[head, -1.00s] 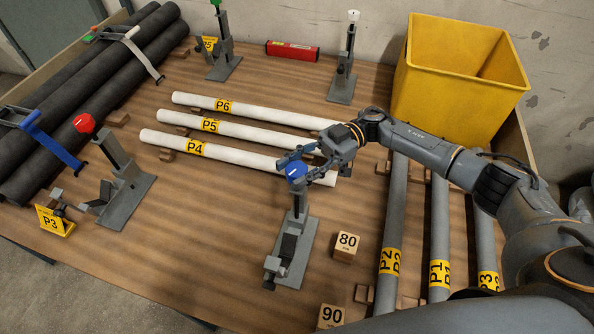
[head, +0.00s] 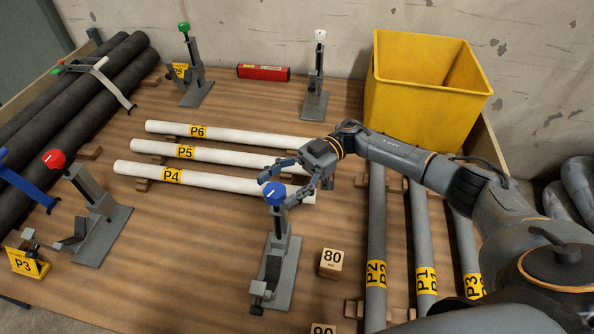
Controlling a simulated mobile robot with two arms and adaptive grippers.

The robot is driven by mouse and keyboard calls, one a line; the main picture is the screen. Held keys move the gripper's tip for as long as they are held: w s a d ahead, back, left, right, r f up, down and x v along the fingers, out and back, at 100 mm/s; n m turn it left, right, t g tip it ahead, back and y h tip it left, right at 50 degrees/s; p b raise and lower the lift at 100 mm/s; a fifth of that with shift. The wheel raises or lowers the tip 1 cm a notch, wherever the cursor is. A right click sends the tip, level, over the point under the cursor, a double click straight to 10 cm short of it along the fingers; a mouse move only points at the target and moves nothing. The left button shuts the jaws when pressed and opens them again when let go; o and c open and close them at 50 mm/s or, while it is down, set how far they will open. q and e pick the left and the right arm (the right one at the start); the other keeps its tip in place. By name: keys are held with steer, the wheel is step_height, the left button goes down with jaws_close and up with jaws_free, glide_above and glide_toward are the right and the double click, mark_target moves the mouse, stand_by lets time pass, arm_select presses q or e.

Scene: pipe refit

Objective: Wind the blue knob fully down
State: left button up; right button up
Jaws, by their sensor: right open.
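The blue knob (head: 275,194) tops a grey clamp stand (head: 278,265) near the front middle of the table. The stand is upright. My right gripper (head: 281,186) reaches in from the right at the knob, with its fingers spread. One finger is behind and left of the knob, the other close on its right side. I cannot tell whether the fingers touch it. The stand's jaw area looks empty. My left gripper is out of view.
White pipes P4 (head: 215,180), P5 and P6 lie behind the knob. The 80 block (head: 331,262) and grey pipe P2 (head: 376,240) are to the right. A red-knob stand (head: 92,220) is left. A yellow bin (head: 425,95) stands at the back right.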

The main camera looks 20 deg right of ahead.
steer(key=v, duration=1)
steer(key=shift+d, duration=0.2)
steer(key=shift+w, duration=0.1)
steer(key=s+d+m+t+p, duration=0.1)
steer(key=s+m+t+p, duration=0.65)
steer(key=t, duration=0.35)
steer(key=shift+n, duration=0.25)
steer(key=p+x, duration=0.1)
steer(key=x, duration=0.2)
steer(key=p+x, duration=0.1)
steer(key=x, duration=0.3)
steer(key=p+x, duration=0.1)
steer(key=x, duration=0.3)
steer(key=shift+a+f, duration=0.25)
steer(key=shift+w+a, duration=0.2)
steer(key=shift+a, duration=0.4)
steer(key=shift+f, duration=0.1)
